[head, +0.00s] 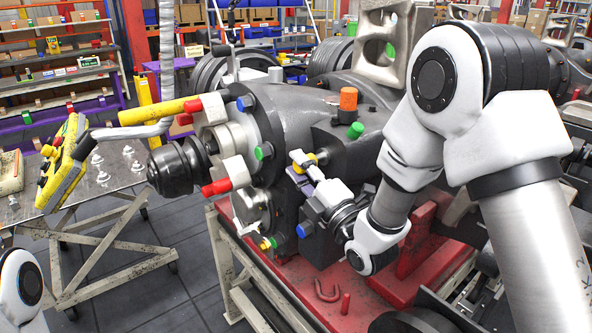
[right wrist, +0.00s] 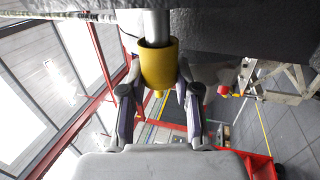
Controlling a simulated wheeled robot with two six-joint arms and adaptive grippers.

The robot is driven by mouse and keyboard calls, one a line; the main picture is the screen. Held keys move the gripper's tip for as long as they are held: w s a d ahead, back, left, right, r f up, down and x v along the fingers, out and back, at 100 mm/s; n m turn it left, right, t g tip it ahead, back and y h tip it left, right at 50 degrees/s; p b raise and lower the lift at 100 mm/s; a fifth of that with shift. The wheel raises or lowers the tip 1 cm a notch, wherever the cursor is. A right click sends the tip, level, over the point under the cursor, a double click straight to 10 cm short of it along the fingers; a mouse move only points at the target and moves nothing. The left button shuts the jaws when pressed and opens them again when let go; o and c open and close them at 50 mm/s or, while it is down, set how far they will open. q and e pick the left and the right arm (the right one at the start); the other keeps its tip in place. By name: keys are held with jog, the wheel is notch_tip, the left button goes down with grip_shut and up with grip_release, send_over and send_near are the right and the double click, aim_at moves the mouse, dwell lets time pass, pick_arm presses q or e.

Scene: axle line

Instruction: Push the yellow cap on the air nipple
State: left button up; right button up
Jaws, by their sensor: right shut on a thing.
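The yellow cap (right wrist: 158,68) is between the two fingers of my right gripper (right wrist: 158,85) in the right wrist view. The fingers are shut on its sides. The grey metal air nipple (right wrist: 156,24) comes down from the dark housing, and its lower end is inside the cap's mouth. How deep it sits is hidden by the cap. In the head view my right gripper (head: 308,168) is at the front face of the axle housing, with a bit of the yellow cap (head: 311,159) showing by the fingertips. My left gripper is out of view.
The dark axle housing (head: 345,95) rests on a red stand (head: 350,310). Blue, green, red and orange caps sit on it, with a blue one (head: 303,230) below my gripper. A yellow pendant (head: 62,165) hangs at left before a workbench (head: 105,180).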

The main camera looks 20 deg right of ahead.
jog(key=shift+w+d, duration=0.2)
jog(key=shift+d, duration=0.3)
jog(key=shift+w+d, duration=0.15)
jog(key=shift+d, duration=0.35)
jog(key=o, duration=1)
jog(key=v, duration=0.7)
jog(key=shift+s+f, duration=0.1)
jog(key=shift+s, duration=0.15)
